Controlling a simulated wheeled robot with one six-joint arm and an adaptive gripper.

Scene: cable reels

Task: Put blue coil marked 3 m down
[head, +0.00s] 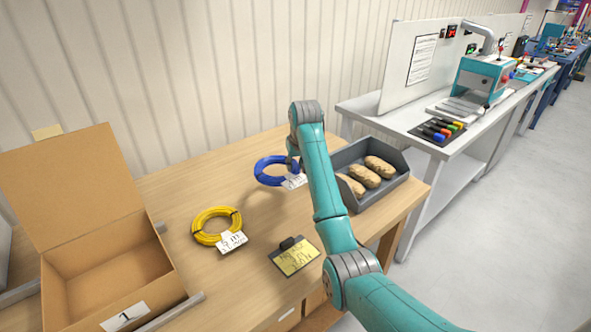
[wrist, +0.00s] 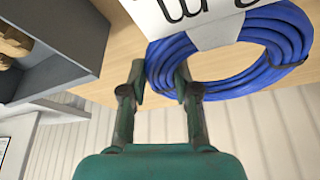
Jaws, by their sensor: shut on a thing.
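The blue coil (head: 266,174) is a ring of blue cable with a white tag (head: 294,182) on its right side. My gripper (head: 292,164) is shut on the coil's rim at its right side, partly hidden by my arm. In the wrist view the coil (wrist: 270,40) shows close up, its edge between the two fingers (wrist: 161,78). Large dark lettering on the tag (wrist: 185,15) is cut off by the frame, so I cannot read the length. The coil appears to hang a little above the wooden table (head: 185,185).
A yellow coil (head: 208,238) with a tag lies left of a dark clip with a yellow note (head: 297,260). An open cardboard box (head: 115,240) marked 1 stands at left. A grey bin (head: 385,195) with brown wrapped items is right of my gripper. Bare table lies between.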

